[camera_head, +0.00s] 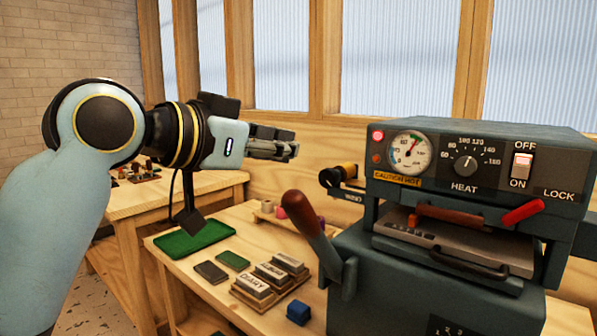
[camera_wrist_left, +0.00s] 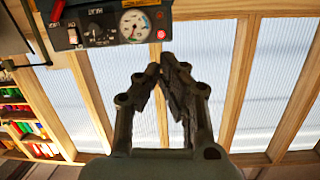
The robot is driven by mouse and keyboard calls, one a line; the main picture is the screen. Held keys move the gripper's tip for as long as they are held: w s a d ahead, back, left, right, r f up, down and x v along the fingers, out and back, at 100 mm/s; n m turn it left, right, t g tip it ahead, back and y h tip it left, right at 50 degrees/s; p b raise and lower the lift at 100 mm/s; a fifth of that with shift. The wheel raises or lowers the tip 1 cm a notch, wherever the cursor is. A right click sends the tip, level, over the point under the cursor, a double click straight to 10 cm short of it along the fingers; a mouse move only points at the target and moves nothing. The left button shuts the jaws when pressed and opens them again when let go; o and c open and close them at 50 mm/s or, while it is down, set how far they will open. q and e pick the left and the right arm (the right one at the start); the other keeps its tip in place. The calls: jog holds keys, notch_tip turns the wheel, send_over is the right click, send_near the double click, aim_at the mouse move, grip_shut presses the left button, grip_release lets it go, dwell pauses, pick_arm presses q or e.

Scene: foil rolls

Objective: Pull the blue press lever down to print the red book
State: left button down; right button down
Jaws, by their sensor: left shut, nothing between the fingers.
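The dark blue-grey press (camera_head: 560,255) fills the right of the head view. A lever with a brown rounded grip (camera_head: 302,217) stands tilted at its left side, on a blue-grey arm (camera_head: 333,268). My left gripper (camera_head: 285,146) is shut and empty, in the air above and left of the lever grip, apart from it. Its closed fingers show in the left wrist view (camera_wrist_left: 168,68), with part of the press panel (camera_wrist_left: 105,22) upside down above them. I cannot make out a red book. My right gripper is in neither view.
The press has a gauge (camera_head: 411,153), a heat knob (camera_head: 465,165) and a red lock handle (camera_head: 523,212). On the wooden table are a green mat (camera_head: 195,238), a wooden tray of title blocks (camera_head: 256,302) and a blue block (camera_head: 298,312). Air around the lever grip is clear.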

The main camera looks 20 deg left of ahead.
aim_at(298, 192)
pick_arm(q)
jog(key=x, duration=0.6)
jog(key=shift+p, duration=0.35)
jog(key=f, duration=0.1)
jog(key=s+a+f, duration=0.1)
jog(key=shift+s+f, duration=0.1)
jog(key=shift+f, duration=0.3)
jog(key=shift+s+a+f, duration=0.15)
jog(key=shift+s+f, duration=0.05)
jog(key=shift+f, duration=0.1)
jog(key=shift+f, duration=0.1)
